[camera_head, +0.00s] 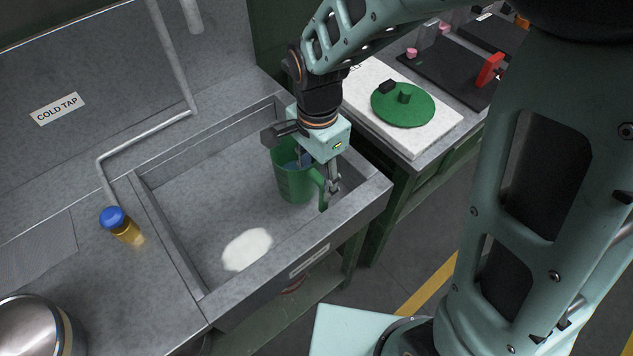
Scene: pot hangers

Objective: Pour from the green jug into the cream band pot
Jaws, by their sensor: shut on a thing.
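The green jug (292,181) is in the right part of the grey sink, looking roughly upright. Its open top faces up and partly shows beneath my wrist, with a bluish inside. My gripper (327,186) points down and is shut on the jug at its handle side, on the right. The fingers partly hide the handle, and I cannot tell whether the jug's base touches the sink floor. A shiny metal pot (28,330) with a pale band stands on the counter at the bottom left, cut off by the picture edge; it looks like the cream band pot.
The sink's front wall (300,262) lies between jug and open floor. A white patch (247,249) is on the sink floor. A green lid (403,104) lies right.

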